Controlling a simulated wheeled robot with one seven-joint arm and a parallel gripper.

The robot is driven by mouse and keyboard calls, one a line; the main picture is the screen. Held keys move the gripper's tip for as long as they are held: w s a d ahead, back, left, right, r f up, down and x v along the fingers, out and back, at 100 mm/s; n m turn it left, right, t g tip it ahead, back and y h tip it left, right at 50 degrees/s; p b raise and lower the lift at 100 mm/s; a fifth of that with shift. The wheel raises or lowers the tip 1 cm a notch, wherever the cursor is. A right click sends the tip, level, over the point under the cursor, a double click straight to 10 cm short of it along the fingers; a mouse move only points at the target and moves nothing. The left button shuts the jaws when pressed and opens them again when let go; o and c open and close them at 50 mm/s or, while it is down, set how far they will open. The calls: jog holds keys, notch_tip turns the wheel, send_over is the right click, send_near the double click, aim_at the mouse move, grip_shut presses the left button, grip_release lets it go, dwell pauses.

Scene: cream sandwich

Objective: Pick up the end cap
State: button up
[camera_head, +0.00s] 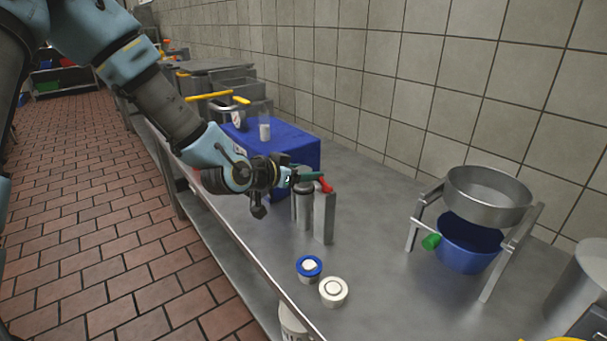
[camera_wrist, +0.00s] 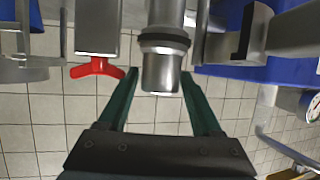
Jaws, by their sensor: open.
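A metal cylinder end with a dark ring and a narrower stepped tip, which looks like the end cap (camera_wrist: 162,72), appears between my fingers in the wrist view. In the head view it tops an upright metal cylinder (camera_head: 305,212) and is partly hidden by my gripper. My gripper (camera_head: 305,177) is open, its green fingers at the cylinder's top. In the wrist view, my gripper (camera_wrist: 160,88) has one finger on each side of the tip, with visible gaps. How far the fingers reach along it is unclear.
A red handle (camera_wrist: 97,68) sits close beside the cylinder on a metal block (camera_head: 325,218). A blue box (camera_head: 305,150) stands behind. A blue-rimmed cup (camera_head: 309,267) and a white round piece (camera_head: 333,292) lie near the table's front edge. A bowl stand (camera_head: 487,197) is at right.

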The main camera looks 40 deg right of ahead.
jog(key=shift+d, duration=0.15)
grip_shut()
dwell(0.4)
